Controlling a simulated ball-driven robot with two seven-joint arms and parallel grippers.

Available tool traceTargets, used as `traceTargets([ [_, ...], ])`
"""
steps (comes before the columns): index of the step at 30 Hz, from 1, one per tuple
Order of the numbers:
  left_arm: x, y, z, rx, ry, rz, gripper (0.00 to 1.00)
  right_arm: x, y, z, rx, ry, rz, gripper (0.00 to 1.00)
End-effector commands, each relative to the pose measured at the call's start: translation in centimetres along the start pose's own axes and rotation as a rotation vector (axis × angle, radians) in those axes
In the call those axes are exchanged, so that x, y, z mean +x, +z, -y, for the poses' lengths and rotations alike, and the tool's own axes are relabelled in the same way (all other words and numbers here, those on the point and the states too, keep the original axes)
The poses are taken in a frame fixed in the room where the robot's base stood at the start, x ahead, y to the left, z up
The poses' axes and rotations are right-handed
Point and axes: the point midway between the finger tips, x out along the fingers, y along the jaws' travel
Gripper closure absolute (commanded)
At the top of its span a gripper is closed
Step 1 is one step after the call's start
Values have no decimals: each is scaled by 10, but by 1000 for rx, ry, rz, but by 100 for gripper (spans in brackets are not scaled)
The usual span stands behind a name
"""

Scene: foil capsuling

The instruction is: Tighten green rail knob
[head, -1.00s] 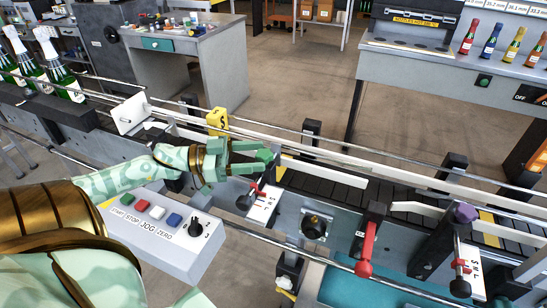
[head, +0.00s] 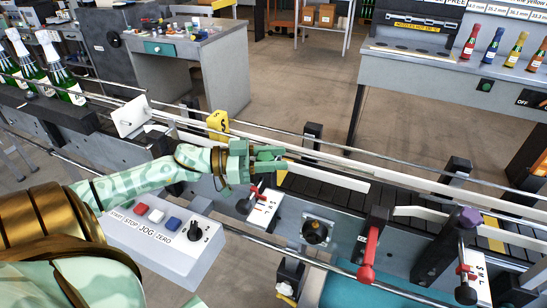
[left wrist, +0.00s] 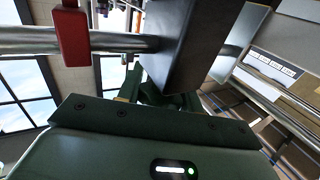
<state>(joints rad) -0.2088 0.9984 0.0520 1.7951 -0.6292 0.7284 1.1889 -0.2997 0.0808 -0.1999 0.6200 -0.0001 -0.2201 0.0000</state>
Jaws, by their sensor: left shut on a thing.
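My left gripper (head: 270,158) reaches in from the left in the head view, at the near rail of the conveyor. It is shut on the green rail knob (head: 267,156), which is mostly hidden between the fingers. The knob sits above a bracket with a white scale plate (head: 263,207) and a red pointer. In the left wrist view my dark green gripper fingers (left wrist: 168,100) show beyond the gripper body; the knob cannot be made out there.
The control box (head: 165,235) with buttons lies below my left arm. Bottles (head: 62,75) stand on the conveyor at the far left. A yellow marker (head: 218,122) is behind the gripper.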

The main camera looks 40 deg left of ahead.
Motion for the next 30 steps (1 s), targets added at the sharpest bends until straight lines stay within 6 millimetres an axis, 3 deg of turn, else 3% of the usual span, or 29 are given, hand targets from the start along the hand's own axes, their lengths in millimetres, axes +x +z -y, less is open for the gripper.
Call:
traceTargets([
  [8, 0, 3, -1, 0, 94, 3, 87, 13, 4, 1, 0, -2, 8, 100],
  [24, -1, 7, -6, -1, 442, 3, 87, 77, 27, 9, 0, -18, 55, 100],
  [30, -2, 4, -8, 0, 511, 3, 87, 91, 33, 11, 0, -23, 67, 100],
])
